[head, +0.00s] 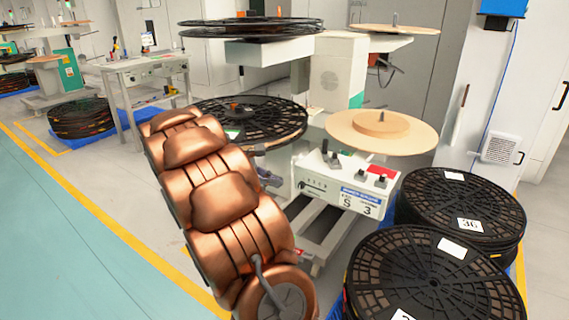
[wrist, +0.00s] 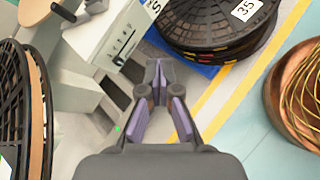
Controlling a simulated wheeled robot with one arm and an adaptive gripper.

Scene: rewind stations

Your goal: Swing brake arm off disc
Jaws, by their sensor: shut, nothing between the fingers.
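A rewind machine stands ahead in the head view. It carries a black slotted reel (head: 285,122) on the left and a tan disc (head: 362,140) with a smaller raised hub on the right. Its white control box (head: 320,180) has knobs and a label reading S 3; the box also shows in the wrist view (wrist: 98,40). I cannot clearly make out the brake arm in either view. My gripper (wrist: 157,68) is shut and empty, its purple-grey fingers meeting over the floor beside the machine. In the head view my copper-coloured arm hides part of the machine's left side.
Black reel stacks stand at the right (head: 462,205) and front right (head: 435,275). A stack labelled 35 (wrist: 205,25) lies beyond my fingertips. A slotted reel edge (wrist: 12,90) is close on the wrist view's left. Clear teal floor (head: 65,230) lies left.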

